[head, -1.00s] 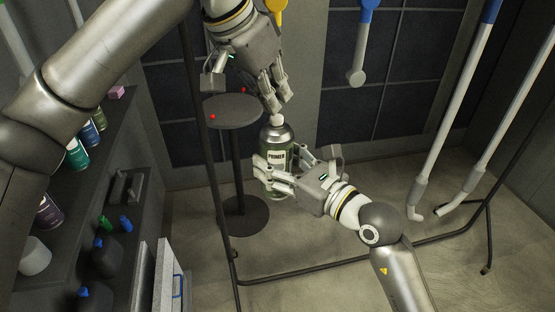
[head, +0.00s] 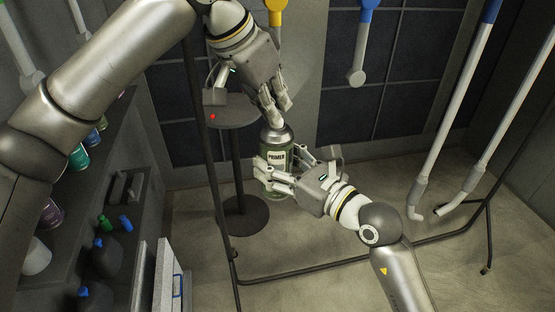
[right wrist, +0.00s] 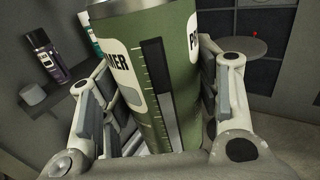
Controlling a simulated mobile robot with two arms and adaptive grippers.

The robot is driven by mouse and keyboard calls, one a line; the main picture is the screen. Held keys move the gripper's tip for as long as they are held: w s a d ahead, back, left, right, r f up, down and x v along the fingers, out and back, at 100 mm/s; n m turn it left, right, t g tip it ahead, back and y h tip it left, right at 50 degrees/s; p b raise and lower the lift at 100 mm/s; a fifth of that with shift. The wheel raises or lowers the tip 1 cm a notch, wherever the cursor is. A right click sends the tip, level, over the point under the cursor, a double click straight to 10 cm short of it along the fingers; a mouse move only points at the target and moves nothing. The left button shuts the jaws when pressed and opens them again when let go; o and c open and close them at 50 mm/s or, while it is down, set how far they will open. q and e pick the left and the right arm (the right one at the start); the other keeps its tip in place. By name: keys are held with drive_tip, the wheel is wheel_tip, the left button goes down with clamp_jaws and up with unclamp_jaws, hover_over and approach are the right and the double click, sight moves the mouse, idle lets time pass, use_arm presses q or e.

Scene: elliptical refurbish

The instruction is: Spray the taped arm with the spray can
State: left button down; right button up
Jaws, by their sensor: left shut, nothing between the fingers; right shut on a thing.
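The green spray can (head: 277,147), with a white "PRIMER" label, stands upright in my right gripper (head: 283,165). In the right wrist view the can (right wrist: 150,75) fills the space between the fingers, which are shut on its body. My left gripper (head: 279,112) is shut and empty, pointing down at the can's top. Its fingers hide the can's nozzle, and I cannot tell whether they touch it. Pale arms with blue upper ends hang from above: a short one (head: 358,62) and longer ones (head: 445,125) at the right.
A round stand (head: 238,123) with a small red thing is behind the grippers. A dark shelf (head: 75,213) with several cans and bottles is at the left. A black floor frame (head: 340,262) runs below. A yellow-ended part (head: 276,8) hangs at the top.

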use_arm(q)
drive_tip(key=shift+f, duration=0.1)
use_arm(e)
drive_tip(key=shift+r, duration=0.35)
use_arm(q)
drive_tip(key=shift+r, duration=2.55)
use_arm(e)
drive_tip(key=shift+f, duration=0.1)
use_arm(q)
drive_tip(key=v, duration=1.2)
drive_tip(key=shift+w, duration=0.1)
